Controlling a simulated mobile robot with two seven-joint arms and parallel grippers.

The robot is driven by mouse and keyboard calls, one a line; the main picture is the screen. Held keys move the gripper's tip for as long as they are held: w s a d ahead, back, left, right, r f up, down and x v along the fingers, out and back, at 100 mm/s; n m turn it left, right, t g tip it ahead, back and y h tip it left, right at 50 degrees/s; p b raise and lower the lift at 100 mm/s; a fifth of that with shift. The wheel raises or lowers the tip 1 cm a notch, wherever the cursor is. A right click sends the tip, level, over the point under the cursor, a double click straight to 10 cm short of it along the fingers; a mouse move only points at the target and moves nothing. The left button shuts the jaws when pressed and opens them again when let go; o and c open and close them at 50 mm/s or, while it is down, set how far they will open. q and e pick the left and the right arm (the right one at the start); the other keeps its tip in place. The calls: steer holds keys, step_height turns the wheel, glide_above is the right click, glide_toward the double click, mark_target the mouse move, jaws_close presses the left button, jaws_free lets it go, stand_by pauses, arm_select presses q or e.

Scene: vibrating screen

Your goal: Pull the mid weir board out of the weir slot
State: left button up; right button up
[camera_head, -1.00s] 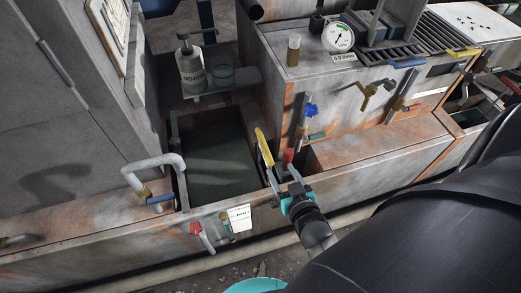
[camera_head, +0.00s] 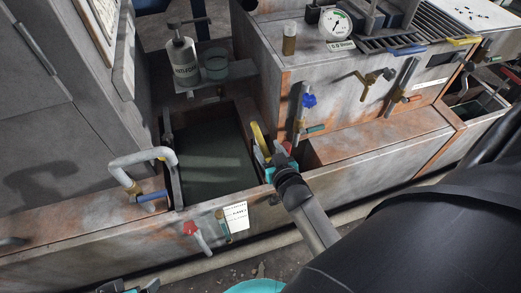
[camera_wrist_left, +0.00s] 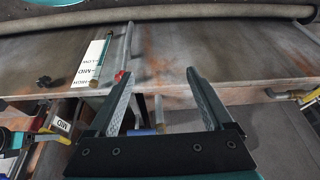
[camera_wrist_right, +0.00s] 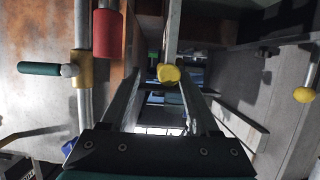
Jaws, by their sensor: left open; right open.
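A white tag reading MID (camera_wrist_left: 62,126) shows in the left wrist view, beside a yellow-edged part (camera_wrist_left: 38,124); the board's body is mostly hidden. In the head view a yellow upright piece (camera_head: 259,138) stands at the right rim of the dark water tank. My right gripper (camera_head: 268,161) is open right beside it; contact cannot be told. In the right wrist view a yellow knob (camera_wrist_right: 168,73) shows between the open fingers. My left gripper (camera_head: 134,287) is at the bottom edge of the head view; its open, empty fingers show in the left wrist view (camera_wrist_left: 160,100).
The water tank (camera_head: 215,155) has a grey bent pipe (camera_head: 143,158) at its left. A red valve (camera_head: 192,229) and a white level card (camera_head: 234,216) are on the front wall. A blue valve (camera_head: 309,101) stands right of my right gripper. A bottle (camera_head: 184,64) stands behind the tank.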

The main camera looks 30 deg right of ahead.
mark_target(260, 140)
steer(key=shift+w+f+b, duration=0.2)
steer(key=shift+w+b, duration=0.15)
steer(key=shift+w, duration=0.15)
steer(key=shift+a+b+x, duration=0.2)
steer(key=shift+b+x, duration=0.55)
steer(key=shift+x, duration=0.2)
arm_select(q)
steer(key=shift+w+d+r+m+t+h+b, duration=0.15)
steer(key=shift+w+d+r+t+h+b, duration=0.15)
steer(key=shift+w+d+r+t, duration=0.45)
steer(key=shift+w+d+r+m+t+h+b, duration=0.15)
steer(key=shift+w+d+r+t+h, duration=0.3)
steer(key=shift+w+d+t, duration=0.4)
arm_select(e)
steer(key=shift+x, duration=1.1)
arm_select(q)
steer(key=shift+s, duration=0.1)
arm_select(e)
steer(key=shift+w+r, duration=0.1)
steer(key=shift+r, duration=0.05)
jaws_close()
